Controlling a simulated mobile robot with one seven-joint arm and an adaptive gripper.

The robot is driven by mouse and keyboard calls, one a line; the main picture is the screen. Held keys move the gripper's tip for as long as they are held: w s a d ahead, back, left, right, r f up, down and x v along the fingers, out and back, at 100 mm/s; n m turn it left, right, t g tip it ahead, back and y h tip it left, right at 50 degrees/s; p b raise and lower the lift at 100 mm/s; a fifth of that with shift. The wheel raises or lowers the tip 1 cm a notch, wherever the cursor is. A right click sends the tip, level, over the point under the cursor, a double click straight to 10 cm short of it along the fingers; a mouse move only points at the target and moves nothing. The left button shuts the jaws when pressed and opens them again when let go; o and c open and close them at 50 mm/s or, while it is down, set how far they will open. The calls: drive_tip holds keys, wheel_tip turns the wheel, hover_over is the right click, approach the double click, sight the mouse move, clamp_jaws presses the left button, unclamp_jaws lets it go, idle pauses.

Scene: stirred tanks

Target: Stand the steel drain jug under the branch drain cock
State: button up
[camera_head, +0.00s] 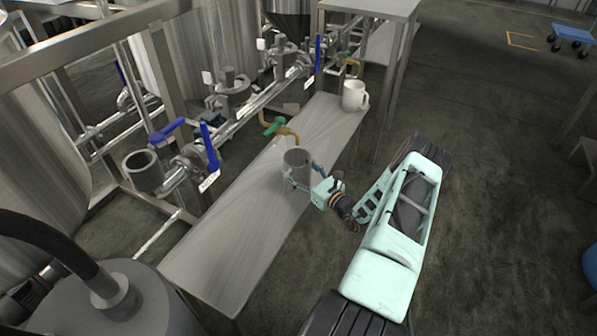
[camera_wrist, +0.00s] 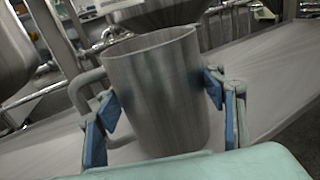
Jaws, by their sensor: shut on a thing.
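The steel drain jug (camera_head: 297,160) is a plain grey metal cylinder, upright at the steel bench. My gripper (camera_head: 305,180) is shut on it from the right side. In the wrist view the jug (camera_wrist: 158,90) fills the middle, with blue finger pads (camera_wrist: 165,108) on both sides of its wall and its handle (camera_wrist: 85,92) on the left. A brass drain cock with a green handle (camera_head: 275,126) sticks out from the pipe just behind and left of the jug; its spout is close to the jug's rim. I cannot tell whether the jug's base touches the bench.
The long steel bench (camera_head: 225,245) is clear in front of the jug. A white jug (camera_head: 354,95) stands at its far end, near another brass cock (camera_head: 351,64). Pipework with blue-handled valves (camera_head: 209,146) runs along the left. A grey lidded vessel (camera_head: 140,300) stands at lower left.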

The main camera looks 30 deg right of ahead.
drive_tip(key=shift+r, duration=0.1)
drive_tip(key=o, duration=1.2)
drive_tip(key=shift+o, duration=0.2)
drive_tip(key=shift+r, duration=0.1)
drive_tip(key=s+d+p, duration=0.1)
drive_tip(key=s+p, duration=0.1)
drive_tip(key=s, duration=1)
drive_tip(key=shift+d+p, duration=0.35)
